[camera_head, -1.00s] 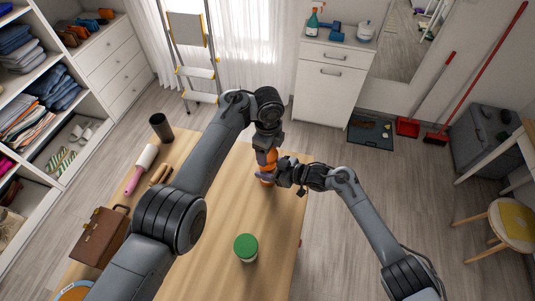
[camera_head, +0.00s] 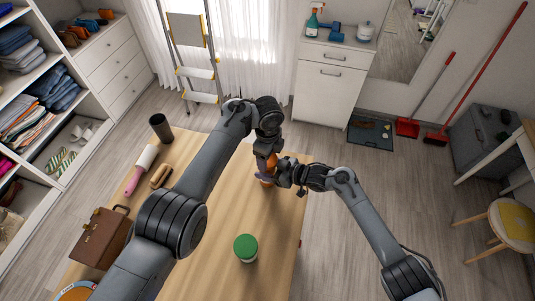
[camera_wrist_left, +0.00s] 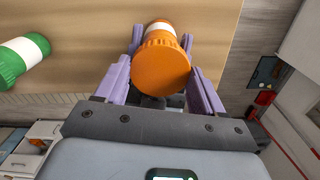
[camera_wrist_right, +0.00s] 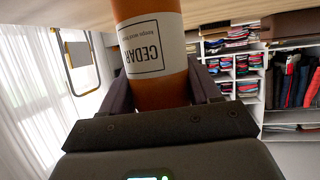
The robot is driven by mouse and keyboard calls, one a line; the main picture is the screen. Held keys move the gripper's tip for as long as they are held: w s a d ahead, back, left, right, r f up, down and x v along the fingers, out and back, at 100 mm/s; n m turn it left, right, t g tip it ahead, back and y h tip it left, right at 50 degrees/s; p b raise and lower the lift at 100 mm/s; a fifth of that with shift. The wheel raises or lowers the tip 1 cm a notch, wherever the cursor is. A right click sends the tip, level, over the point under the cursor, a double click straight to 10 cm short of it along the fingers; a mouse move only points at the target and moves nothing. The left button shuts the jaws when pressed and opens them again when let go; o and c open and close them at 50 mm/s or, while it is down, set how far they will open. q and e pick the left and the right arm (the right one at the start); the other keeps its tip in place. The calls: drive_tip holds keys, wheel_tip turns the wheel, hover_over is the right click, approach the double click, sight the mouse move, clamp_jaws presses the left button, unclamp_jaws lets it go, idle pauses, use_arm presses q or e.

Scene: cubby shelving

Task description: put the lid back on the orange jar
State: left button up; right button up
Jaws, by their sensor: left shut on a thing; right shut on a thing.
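The orange jar stands upright on the table (camera_head: 235,190) near its right edge; its label reads CEDAR in the right wrist view (camera_wrist_right: 150,45). My right gripper (camera_head: 267,177) is shut around the jar's side. My left gripper (camera_head: 266,160) points down from above and is shut on the ribbed orange lid (camera_wrist_left: 162,66). In the left wrist view the lid lines up over the jar, whose body shows just beyond it. The lid's lower edge and the jar's mouth are hidden, so I cannot tell whether the lid is fully seated.
A brown case (camera_head: 100,238), a pink-handled roller (camera_head: 140,170), a brush (camera_head: 161,175) and a dark cup (camera_head: 160,126) are along the left side. The table's middle is clear.

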use_arm(q)
drive_tip(key=shift+f, duration=0.55)
drive_tip(key=shift+f, duration=0.65)
drive_tip(key=o, duration=1)
drive_tip(key=shift+r, duration=2.25)
drive_tip(key=shift+c, duration=0.4)
drive_tip(key=shift+r+m, duration=1)
drive_tip(key=shift+r, duration=1)
